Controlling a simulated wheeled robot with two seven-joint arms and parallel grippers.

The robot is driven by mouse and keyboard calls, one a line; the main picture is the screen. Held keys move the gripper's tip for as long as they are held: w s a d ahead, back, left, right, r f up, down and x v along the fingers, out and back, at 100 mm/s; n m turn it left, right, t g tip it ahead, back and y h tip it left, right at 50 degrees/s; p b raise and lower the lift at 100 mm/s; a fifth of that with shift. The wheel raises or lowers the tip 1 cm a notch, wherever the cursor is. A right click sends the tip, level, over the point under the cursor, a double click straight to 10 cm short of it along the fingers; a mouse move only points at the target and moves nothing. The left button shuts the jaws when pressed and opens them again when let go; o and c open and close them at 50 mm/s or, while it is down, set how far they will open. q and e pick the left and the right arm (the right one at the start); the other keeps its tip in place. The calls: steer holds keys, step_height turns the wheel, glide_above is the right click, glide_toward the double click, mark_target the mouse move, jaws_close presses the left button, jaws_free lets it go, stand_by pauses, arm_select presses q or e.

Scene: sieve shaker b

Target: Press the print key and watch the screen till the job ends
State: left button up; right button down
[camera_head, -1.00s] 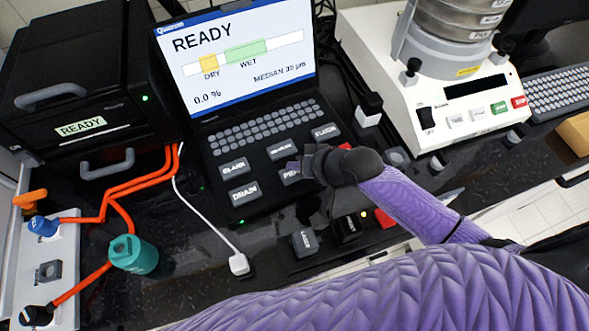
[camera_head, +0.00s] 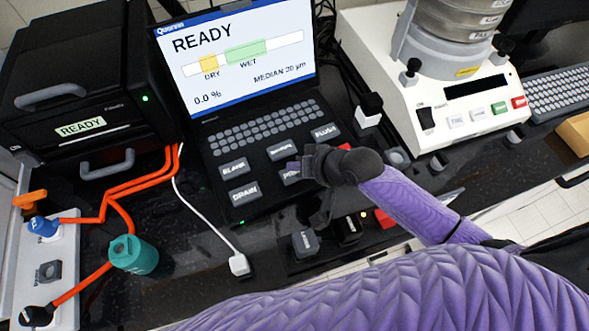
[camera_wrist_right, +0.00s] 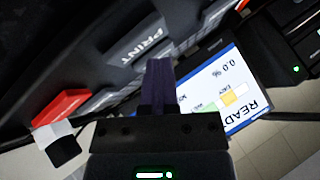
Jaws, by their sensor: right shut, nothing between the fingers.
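The console screen (camera_head: 240,55) reads READY, 0.0 % and a median size, with a bar marked DRY and WET. The print key (camera_head: 288,177) sits on the dark key panel below it, partly covered by my right gripper (camera_head: 294,166). In the right wrist view the print key (camera_wrist_right: 147,45) shows its label beside the gripper's purple fingers (camera_wrist_right: 158,82). The right gripper is shut and empty, its tips close to the key; I cannot tell whether they touch it. My left gripper is not in view.
Blank (camera_head: 234,168), drain (camera_head: 244,194) and flush (camera_head: 325,132) keys surround the print key. A black box unit (camera_head: 80,90) with a READY display stands left, with orange hoses and a teal container (camera_head: 133,254). A white sieve shaker (camera_head: 450,100) stands right.

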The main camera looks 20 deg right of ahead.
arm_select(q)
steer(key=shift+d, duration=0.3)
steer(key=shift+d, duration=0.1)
arm_select(e)
steer(key=shift+f, duration=0.1)
steer(key=shift+f, duration=0.1)
steer(key=shift+s+f, duration=0.15)
steer(key=shift+f, duration=0.15)
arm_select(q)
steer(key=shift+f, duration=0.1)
arm_select(e)
steer(key=shift+d, duration=0.1)
steer(key=shift+f, duration=0.1)
